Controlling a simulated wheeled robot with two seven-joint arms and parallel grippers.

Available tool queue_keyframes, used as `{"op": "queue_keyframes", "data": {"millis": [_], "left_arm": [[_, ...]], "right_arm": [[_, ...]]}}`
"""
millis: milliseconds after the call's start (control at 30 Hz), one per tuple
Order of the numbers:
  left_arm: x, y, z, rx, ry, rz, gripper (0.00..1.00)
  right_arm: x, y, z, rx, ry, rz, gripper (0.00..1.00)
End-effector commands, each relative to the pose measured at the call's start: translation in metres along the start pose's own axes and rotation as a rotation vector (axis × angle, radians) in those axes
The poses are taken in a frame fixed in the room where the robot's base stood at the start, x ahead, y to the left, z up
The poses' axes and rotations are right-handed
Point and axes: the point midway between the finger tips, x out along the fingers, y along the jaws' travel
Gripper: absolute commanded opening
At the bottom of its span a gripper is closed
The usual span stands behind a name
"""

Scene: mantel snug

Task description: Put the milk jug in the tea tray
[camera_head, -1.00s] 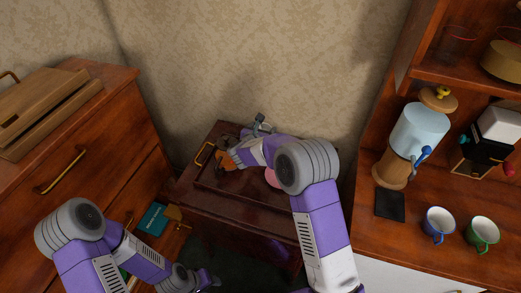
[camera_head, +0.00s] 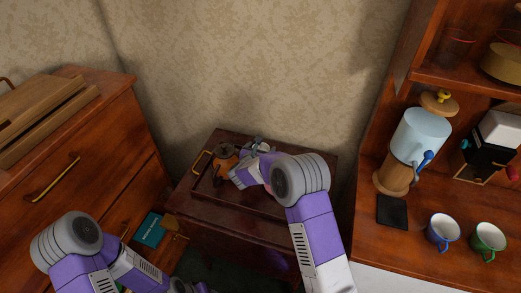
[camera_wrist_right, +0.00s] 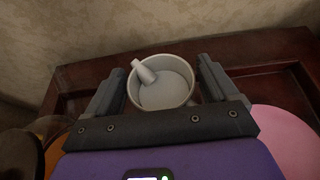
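The milk jug (camera_wrist_right: 162,87) is a small pale grey round vessel, seen from above in the right wrist view, with a stubby part at its rim. Whether the jug's base touches the tray is hidden. My left gripper (camera_head: 188,289) is low at the bottom edge, mostly cut off.
An orange and dark object (camera_head: 224,154) stands left of the right gripper. A pink round thing (camera_wrist_right: 287,140) is close on its right in the wrist view. A wooden dresser (camera_head: 75,170) is left; a shelf unit with two mugs (camera_head: 443,229) is right. The wall is close behind.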

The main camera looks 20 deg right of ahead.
Motion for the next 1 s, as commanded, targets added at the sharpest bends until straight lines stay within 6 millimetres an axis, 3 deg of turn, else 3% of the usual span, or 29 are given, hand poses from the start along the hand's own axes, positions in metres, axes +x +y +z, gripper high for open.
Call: {"op": "queue_keyframes", "data": {"millis": [333, 800, 1000], "left_arm": [[-0.006, 0.002, 0.000, 0.000, 0.000, 0.000, 0.43], [-0.019, 0.007, 0.001, 0.000, 0.000, 0.000, 0.43], [-0.021, 0.008, 0.001, 0.000, 0.000, 0.000, 0.43]], "right_arm": [[-0.002, 0.000, 0.006, 0.000, 0.000, -0.001, 0.87], [-0.097, 0.000, 0.005, -0.002, -0.001, 0.002, 0.87], [-0.118, 0.000, 0.004, 0.000, 0.000, 0.000, 0.87]]}}
